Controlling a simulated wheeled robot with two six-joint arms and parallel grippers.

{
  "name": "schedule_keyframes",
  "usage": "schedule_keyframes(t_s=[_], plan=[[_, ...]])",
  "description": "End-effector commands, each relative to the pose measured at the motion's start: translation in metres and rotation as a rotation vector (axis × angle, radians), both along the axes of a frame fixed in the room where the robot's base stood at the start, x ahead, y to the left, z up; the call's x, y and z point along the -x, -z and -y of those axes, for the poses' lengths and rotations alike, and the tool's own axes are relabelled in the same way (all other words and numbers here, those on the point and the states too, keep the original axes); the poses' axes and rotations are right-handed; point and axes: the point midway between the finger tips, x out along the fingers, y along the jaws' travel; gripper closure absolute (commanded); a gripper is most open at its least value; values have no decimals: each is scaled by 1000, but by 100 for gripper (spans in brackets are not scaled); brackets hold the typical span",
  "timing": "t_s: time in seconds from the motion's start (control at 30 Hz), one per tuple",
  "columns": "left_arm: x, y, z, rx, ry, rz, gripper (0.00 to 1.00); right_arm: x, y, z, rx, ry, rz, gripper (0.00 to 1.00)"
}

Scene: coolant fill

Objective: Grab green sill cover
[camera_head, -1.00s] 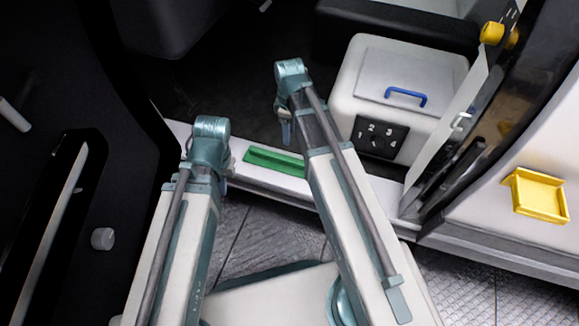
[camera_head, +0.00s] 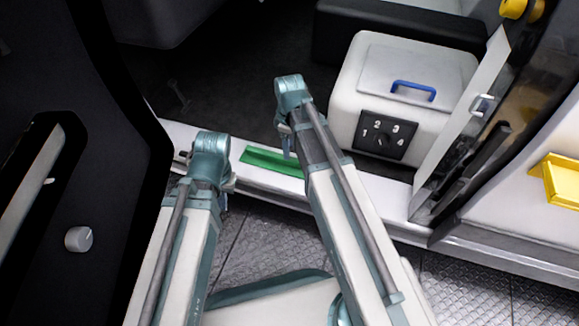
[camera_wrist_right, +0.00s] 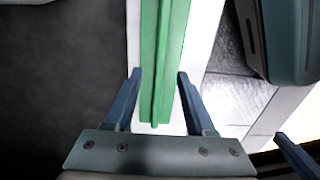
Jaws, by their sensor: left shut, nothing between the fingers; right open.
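The green sill cover (camera_head: 268,160) is a long ridged strip lying on the white door sill (camera_head: 230,152), between my two arms in the head view. My right gripper (camera_head: 288,146) is at its right part, pointing down. In the right wrist view the open fingers of this gripper (camera_wrist_right: 160,78) stand on either side of the near end of the green cover (camera_wrist_right: 163,45), with gaps visible. My left gripper (camera_head: 224,201) is mostly hidden behind its own wrist, left of the cover; it is shut and empty.
A white box (camera_head: 400,70) with a blue handle (camera_head: 413,90) and a numbered dial panel (camera_head: 381,136) stands inside the doorway. A yellow tray (camera_head: 560,180) is at the right. A dark door (camera_head: 85,190) with a grey knob (camera_head: 78,239) bounds the left.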

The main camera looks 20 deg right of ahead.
Motion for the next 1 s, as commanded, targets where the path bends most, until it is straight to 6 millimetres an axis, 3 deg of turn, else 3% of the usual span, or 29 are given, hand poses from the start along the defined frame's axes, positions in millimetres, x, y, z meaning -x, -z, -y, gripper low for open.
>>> schedule_keyframes(t_s=[0.5, 0.8, 1.0], plan=[[0, 51, 0, 0, -11, 1, 100, 1, 51, 0, 0, 0, 0, 45], [0, 51, 0, 0, -13, 1, 100, 1, 51, 0, 0, 0, 0, 45], [0, 51, 0, 0, -13, 1, 100, 1, 51, 0, 0, 0, 0, 79]])
